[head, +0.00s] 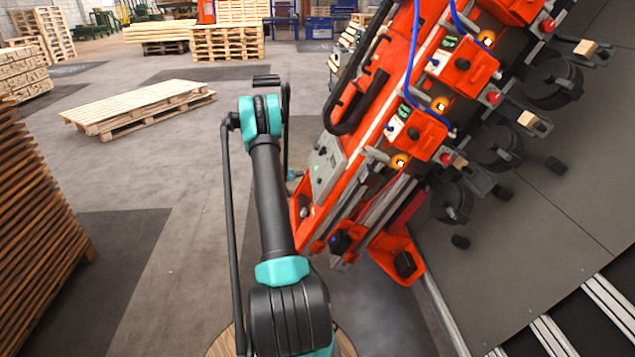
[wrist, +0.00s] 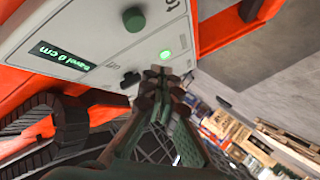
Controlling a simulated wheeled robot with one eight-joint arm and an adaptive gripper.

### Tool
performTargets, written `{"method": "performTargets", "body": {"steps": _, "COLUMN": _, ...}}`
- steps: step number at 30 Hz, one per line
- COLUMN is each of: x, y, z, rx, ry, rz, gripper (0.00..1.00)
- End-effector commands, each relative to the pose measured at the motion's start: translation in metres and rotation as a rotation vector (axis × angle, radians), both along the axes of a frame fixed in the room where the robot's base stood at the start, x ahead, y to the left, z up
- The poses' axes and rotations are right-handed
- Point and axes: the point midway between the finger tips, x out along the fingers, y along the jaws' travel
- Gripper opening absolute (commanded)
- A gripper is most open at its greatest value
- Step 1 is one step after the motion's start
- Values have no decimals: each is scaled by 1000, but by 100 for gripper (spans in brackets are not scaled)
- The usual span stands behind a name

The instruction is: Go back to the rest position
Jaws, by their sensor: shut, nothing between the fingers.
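My gripper (wrist: 160,78) shows in the wrist view with its fingertips together and nothing between them. Its tips are close in front of a light grey control panel (wrist: 100,32); I cannot tell whether they touch it. My gripper is mostly hidden there behind the arm.
The orange gantry with blue hoses and several head units stands close on the right, beside a dark sloping board (head: 570,190). A tall wood stack (head: 35,215) is at the left. A pallet (head: 140,107) lies ahead on the floor. Floor between them is clear.

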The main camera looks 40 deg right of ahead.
Motion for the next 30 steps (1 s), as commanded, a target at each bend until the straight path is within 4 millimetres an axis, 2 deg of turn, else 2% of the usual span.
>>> {"method": "performTargets", "body": {"steps": 16, "x": 0, "y": 0, "z": 0, "rx": 0, "ry": 0, "rz": 0, "gripper": 0}}
{"method": "performTargets", "body": {"steps": 20, "x": -1, "y": 7, "z": 7, "rx": 10, "ry": 4, "rz": 6, "gripper": 0}}
{"method": "performTargets", "body": {"steps": 23, "x": -3, "y": 23, "z": 22, "rx": 37, "ry": 17, "rz": 23, "gripper": 0}}
{"method": "performTargets", "body": {"steps": 30, "x": -24, "y": 94, "z": 75, "rx": 150, "ry": 71, "rz": 97, "gripper": 0}}
